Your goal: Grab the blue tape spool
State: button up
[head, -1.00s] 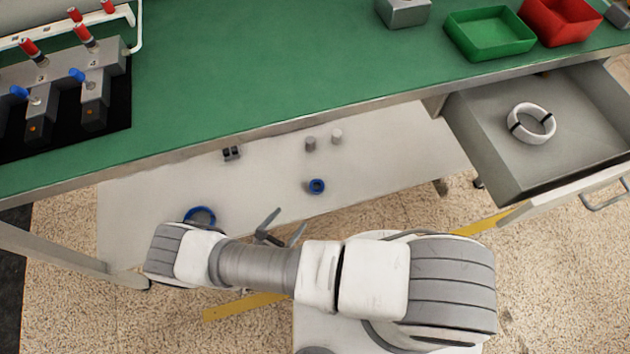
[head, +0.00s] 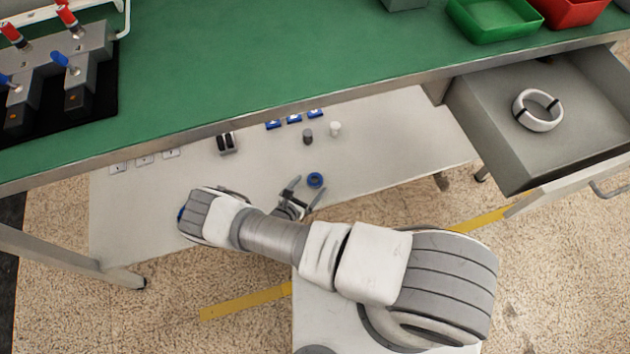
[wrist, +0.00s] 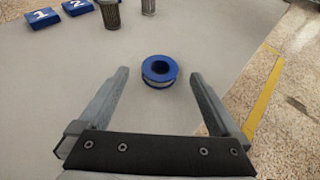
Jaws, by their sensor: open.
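The blue tape spool (head: 315,180) lies flat on the lower shelf (head: 380,150) under the green-topped bench. In the wrist view the spool (wrist: 160,71) is a small blue ring with a pale band around its side. My gripper (head: 303,186) is open and empty, just short of the spool. In the wrist view the two fingers of my gripper (wrist: 159,72) point toward the spool, one on each side, with clear gaps. The spool sits near the level of the fingertips in that picture; I cannot tell the exact height between them.
A dark cylinder (head: 308,137) and a light cylinder (head: 335,129) stand behind the spool, near blue numbered blocks (head: 294,119). A black double-post item (head: 226,143) stands to the left. The bench top (head: 250,60) overhangs the shelf. An open drawer (head: 500,150) with a white ring juts out at right.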

aim_at(315, 181)
jog(key=shift+x, duration=1.15)
jog(key=c, duration=1.4)
